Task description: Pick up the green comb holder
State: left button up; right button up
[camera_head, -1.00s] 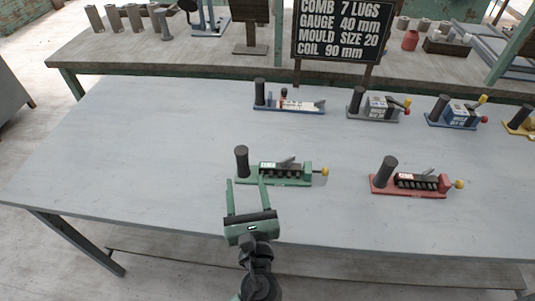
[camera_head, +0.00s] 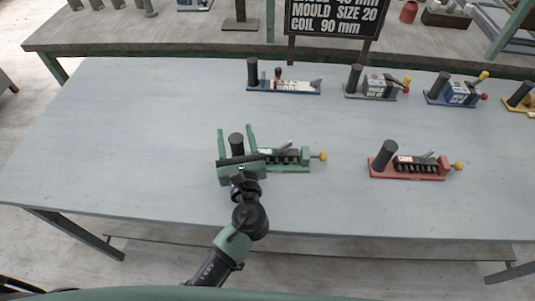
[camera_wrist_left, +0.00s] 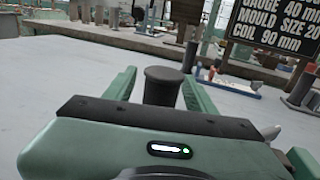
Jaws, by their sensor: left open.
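The green comb holder (camera_head: 292,165) lies on the near middle of the table, with a black upright cylinder handle (camera_head: 237,142) at its left end and a yellow knob at its right end. My left gripper (camera_head: 235,130) is open, with one finger on each side of the black handle. In the left wrist view the handle (camera_wrist_left: 163,86) stands between the two green fingers, with gaps showing on both sides. The gripper's body hides the left part of the holder's base. My right gripper is not in view.
A red comb holder (camera_head: 408,170) stands to the right on the same table. A row of blue, grey and yellow holders stands farther back, including a blue one (camera_head: 284,87). A dark sign (camera_head: 333,20) stands behind. The table's left side is clear.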

pick_arm(q)
grip_shut()
jog(key=shift+r, duration=0.1)
dwell(1.3)
